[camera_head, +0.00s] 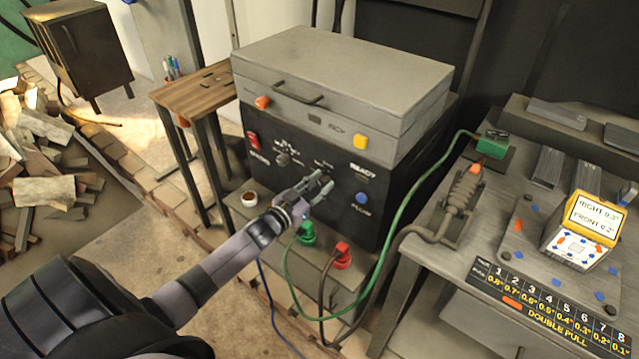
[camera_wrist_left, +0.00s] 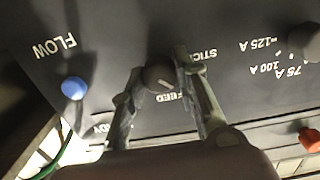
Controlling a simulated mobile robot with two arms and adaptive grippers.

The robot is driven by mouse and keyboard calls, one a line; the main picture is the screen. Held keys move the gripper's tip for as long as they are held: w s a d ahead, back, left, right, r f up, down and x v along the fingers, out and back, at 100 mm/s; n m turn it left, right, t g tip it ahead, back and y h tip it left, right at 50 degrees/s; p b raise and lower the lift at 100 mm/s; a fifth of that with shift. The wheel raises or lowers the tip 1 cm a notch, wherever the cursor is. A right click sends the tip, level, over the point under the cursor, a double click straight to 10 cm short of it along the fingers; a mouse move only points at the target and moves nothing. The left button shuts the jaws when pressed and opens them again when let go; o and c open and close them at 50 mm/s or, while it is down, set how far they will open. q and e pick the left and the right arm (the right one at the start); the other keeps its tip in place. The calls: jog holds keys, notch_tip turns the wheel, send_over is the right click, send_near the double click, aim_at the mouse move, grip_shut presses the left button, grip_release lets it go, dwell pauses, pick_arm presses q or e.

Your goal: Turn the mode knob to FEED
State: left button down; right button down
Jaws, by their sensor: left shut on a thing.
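The mode knob (camera_wrist_left: 158,78) is a dark round knob with a pale mark, on the machine's black front panel (camera_wrist_left: 120,30). The words STICK and FEED are printed near it, with FEED just below it in the left wrist view. The pale mark is on the knob's FEED side. My left gripper (camera_wrist_left: 158,70) is shut on the knob, one finger on each side. In the head view my left gripper (camera_head: 322,190) is at the panel and hides the knob. My right gripper is not in view.
Another knob with amp labels (camera_head: 283,159) and a red switch (camera_head: 253,141) are left on the panel. A blue FLOW button (camera_head: 361,198) is to the right. Green (camera_head: 306,232) and red (camera_head: 342,255) plugs with cables sit below. A bench (camera_head: 480,215) stands at right.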

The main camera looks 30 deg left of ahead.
pick_arm(q)
jog(key=m, duration=0.4)
jog(key=shift+d+m+y, duration=0.1)
jog(key=shift+m+y, duration=0.2)
jog(key=shift+m, duration=1.8)
jog(key=c, duration=1.2)
grip_release()
jog(key=shift+c, duration=0.2)
jog(key=s, duration=1.2)
jog(key=shift+a+r, duration=0.2)
jog(key=shift+a, duration=0.25)
